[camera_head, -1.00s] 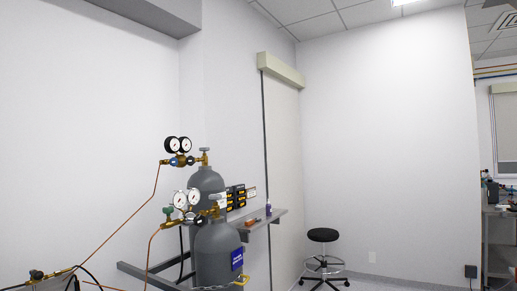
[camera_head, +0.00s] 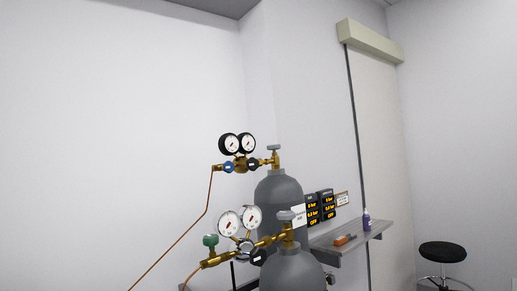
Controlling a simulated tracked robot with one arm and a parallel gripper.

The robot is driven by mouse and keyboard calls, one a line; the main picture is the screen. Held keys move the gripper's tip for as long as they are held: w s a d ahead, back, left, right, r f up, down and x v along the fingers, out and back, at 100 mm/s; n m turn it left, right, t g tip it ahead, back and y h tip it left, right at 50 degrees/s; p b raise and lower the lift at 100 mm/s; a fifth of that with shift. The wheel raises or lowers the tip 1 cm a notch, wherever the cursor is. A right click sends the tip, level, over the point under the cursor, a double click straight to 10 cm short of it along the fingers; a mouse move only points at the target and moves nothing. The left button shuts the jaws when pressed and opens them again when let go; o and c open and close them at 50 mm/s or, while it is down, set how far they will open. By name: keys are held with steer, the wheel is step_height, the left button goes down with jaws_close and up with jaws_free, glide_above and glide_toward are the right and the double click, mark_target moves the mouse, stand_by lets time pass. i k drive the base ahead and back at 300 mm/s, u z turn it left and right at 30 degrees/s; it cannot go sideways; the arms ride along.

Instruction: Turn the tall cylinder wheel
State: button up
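Two grey gas cylinders stand by the left wall. The tall cylinder (camera_head: 279,191) is behind, with a small grey wheel (camera_head: 274,148) on top of its brass valve. A regulator with two black-rimmed gauges (camera_head: 237,144) joins that valve on its left side. The shorter cylinder (camera_head: 293,271) is in front, with its own grey wheel (camera_head: 286,216) and a regulator with two white gauges (camera_head: 240,220). It hides the lower part of the tall cylinder. My gripper is not in view.
A wall shelf (camera_head: 350,240) right of the cylinders carries a purple bottle (camera_head: 366,219) and an orange item (camera_head: 346,239). Displays (camera_head: 320,208) hang above it. A black stool (camera_head: 442,252) stands at lower right. A copper pipe (camera_head: 178,245) runs down left of the regulators.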

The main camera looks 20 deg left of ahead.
mark_target(275, 147)
steer(key=u, duration=0.25)
steer(key=i, duration=0.85)
steer(key=u, duration=0.35)
